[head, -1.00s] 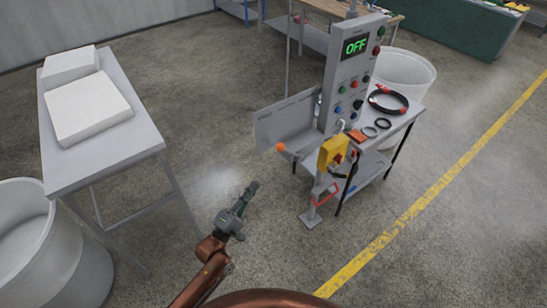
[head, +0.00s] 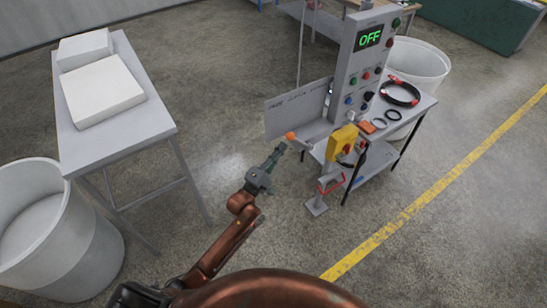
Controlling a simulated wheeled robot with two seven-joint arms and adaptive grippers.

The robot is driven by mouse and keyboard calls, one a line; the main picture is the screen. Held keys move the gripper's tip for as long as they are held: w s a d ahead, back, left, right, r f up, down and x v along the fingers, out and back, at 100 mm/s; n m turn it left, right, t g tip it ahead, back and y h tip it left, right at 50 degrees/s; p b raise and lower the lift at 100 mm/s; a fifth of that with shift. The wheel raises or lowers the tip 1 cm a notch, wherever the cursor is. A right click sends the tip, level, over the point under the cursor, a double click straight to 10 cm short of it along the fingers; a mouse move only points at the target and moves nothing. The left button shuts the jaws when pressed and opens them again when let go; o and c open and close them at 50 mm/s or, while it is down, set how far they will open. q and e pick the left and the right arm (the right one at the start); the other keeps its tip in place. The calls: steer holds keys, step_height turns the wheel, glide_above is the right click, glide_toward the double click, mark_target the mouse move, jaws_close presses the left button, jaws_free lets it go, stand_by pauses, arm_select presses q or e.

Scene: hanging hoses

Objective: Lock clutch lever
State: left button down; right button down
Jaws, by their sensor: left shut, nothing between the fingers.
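The lever (head: 303,142) with an orange ball knob (head: 290,136) sticks out to the left from the front of the grey control cabinet (head: 357,75). I take it for the clutch lever. Its inner end is near a yellow box (head: 343,141) with a red knob. My left gripper (head: 280,148) is shut and empty, its fingertips just below and left of the orange knob; I cannot tell whether they touch it. Whether the lever is locked cannot be told. My right gripper is not in view.
The cabinet's display reads OFF. A side table (head: 421,107) holds a black and red hose ring (head: 401,94) and smaller rings. A red handle (head: 331,186) sits on the post below the yellow box. A white-block table (head: 150,125) and a bin (head: 55,235) stand left.

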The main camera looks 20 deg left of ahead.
arm_select(q)
steer(key=shift+w+d+r, duration=0.2)
steer(key=shift+w, duration=0.4)
